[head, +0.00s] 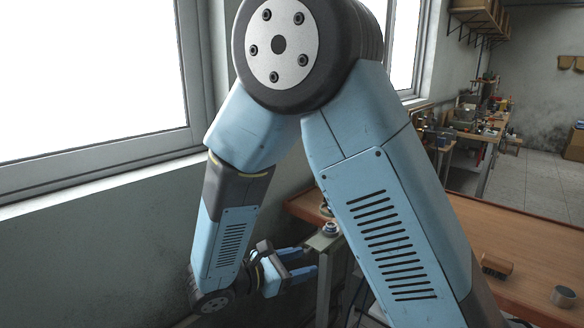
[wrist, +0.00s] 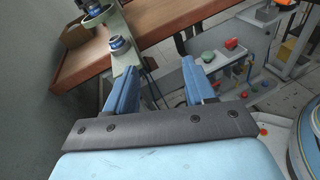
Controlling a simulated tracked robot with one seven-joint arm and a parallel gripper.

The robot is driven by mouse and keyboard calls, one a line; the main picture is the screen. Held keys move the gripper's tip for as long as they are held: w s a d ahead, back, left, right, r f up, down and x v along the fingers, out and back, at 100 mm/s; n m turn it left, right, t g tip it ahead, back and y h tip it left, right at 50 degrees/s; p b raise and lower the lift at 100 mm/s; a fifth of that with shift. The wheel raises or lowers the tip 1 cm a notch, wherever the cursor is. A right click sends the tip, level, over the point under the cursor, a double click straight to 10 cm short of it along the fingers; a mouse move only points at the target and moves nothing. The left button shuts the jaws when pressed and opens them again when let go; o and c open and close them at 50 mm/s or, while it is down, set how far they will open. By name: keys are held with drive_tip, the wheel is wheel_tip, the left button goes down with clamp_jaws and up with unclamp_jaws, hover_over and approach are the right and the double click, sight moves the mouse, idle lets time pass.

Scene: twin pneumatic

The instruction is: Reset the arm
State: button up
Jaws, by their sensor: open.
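My arm is light blue with a dark round joint, and it fills the middle of the head view. It bends high up and comes down again on the left. My gripper (head: 306,263) is low beside the wall under the window, with its two blue fingers pointing right. In the wrist view my gripper (wrist: 157,78) has its fingers apart with nothing between them. Its fingers are near a greenish narrow stand (wrist: 128,52), which carries a small round metal part (wrist: 119,45). I cannot tell whether a finger touches the stand.
A wooden table (head: 530,250) stands right of my arm, with a brush (head: 497,266) and a round tin (head: 563,296) on it. A window (head: 90,80) and wall are close on the left. A cluttered workbench (head: 470,130) is at the back right. Tiled floor there is free.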

drive_tip(key=s+d+r+m+g+y, duration=0.2)
drive_tip(key=d+r+m+g+y, duration=0.15)
drive_tip(key=d+m, duration=0.35)
drive_tip(key=s+d+r+m+g+y, duration=0.3)
drive_tip(key=d+r+m+g, duration=0.2)
drive_tip(key=d, duration=0.4)
drive_tip(key=s+d+r+m+t+y, duration=0.5)
drive_tip(key=s+d+r+m+y, duration=0.1)
drive_tip(key=r+m, duration=0.4)
drive_tip(key=shift+s+m+t+y, duration=0.35)
drive_tip(key=shift+s+y, duration=0.1)
drive_tip(key=shift+s, duration=0.15)
idle(1.4)
